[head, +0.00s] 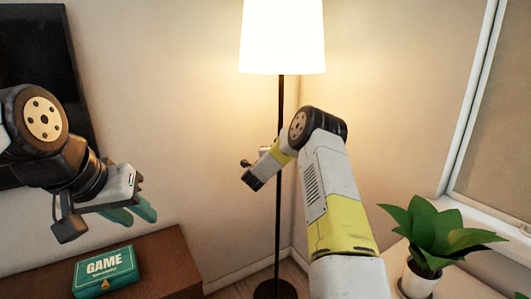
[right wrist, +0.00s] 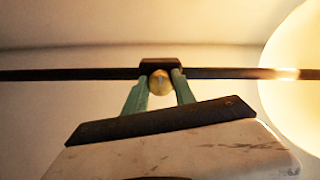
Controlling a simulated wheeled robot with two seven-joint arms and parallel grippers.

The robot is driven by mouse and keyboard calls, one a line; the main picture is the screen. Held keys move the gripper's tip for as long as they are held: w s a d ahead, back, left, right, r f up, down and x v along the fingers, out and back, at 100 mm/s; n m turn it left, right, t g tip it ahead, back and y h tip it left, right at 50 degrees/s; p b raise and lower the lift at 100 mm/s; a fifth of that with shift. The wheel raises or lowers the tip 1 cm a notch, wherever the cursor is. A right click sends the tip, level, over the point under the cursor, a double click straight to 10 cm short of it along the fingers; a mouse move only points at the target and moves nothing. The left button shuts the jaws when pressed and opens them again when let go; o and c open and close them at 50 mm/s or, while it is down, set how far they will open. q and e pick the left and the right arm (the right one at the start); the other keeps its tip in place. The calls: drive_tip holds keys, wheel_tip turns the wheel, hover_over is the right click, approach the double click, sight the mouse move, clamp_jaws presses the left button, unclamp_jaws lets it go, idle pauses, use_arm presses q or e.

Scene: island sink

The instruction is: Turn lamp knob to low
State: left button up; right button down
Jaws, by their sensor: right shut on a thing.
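The floor lamp is lit, with a glowing white shade (head: 282,38) on a thin dark pole (head: 280,100). In the right wrist view the pole runs sideways and the bright shade (right wrist: 298,80) is at the right. A small round brass-coloured knob (right wrist: 159,85) sits at a dark housing (right wrist: 160,65) on the pole. My right gripper (right wrist: 158,79) is shut on the knob, one green finger on each side. In the head view its fingers and the knob are mostly hidden. My left gripper (head: 132,210) is away at the left, empty, its teal fingers apart.
A teal game box (head: 106,271) lies on a brown cabinet (head: 165,262) at lower left, below my left gripper. A potted plant (head: 435,235) stands on a white surface at right near the window. A dark screen (head: 40,70) hangs on the left wall.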

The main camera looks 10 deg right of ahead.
drive_tip(key=c, duration=1)
unclamp_jaws()
drive_tip(key=shift+s+a, duration=0.1)
drive_tip(key=v, duration=0.7)
drive_tip(key=shift+s+a, duration=0.15)
drive_tip(key=shift+s, duration=0.1)
